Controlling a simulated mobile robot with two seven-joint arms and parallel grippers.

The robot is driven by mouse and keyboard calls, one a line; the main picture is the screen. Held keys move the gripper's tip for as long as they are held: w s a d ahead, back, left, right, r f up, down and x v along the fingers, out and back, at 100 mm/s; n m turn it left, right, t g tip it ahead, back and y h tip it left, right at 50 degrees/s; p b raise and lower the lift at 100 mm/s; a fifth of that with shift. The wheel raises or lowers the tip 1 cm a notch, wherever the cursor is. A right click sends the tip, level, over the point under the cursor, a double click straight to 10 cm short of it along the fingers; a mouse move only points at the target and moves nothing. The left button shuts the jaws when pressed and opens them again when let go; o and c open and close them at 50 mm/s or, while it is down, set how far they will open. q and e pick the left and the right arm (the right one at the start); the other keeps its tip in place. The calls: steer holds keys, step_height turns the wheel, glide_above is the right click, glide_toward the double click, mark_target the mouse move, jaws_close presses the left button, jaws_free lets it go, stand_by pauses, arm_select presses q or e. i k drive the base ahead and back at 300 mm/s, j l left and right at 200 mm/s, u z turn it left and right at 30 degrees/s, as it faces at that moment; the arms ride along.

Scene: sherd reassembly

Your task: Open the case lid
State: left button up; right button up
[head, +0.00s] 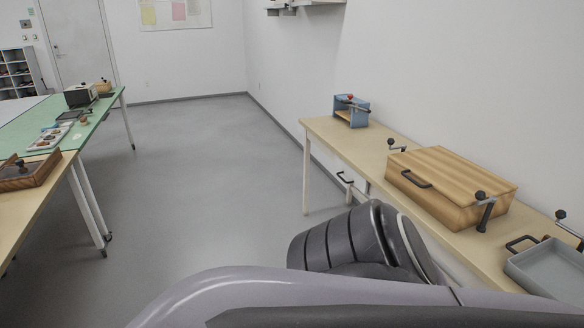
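A light wooden case (440,205) stands on the bench along the right wall. Its flat striped lid (460,168) is down and looks closed. A dark bar handle (416,179) sits at the lid's near left edge. A smaller brown wooden box (28,173) with a dark knob lies at the left edge, on the left table; I cannot tell whether it has a lid. Neither of my grippers is in view. Parts of my own arm fill the bottom middle and right and hide the floor and part of the bench front.
The right bench (377,147) also holds a blue box-like device (351,111), black-knobbed levers near the case, and a grey tray (550,268) at its near end. A green-topped table (97,112) with several items stands left. The floor (205,150) between is clear.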

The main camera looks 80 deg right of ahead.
mark_target(451, 175)
steer(key=z, duration=3.4)
steer(key=i+j+z, duration=0.25)
steer(key=i+j, duration=0.2)
steer(key=i+j+z, duration=0.25)
steer(key=i+j, duration=0.2)
steer(key=j, duration=0.1)
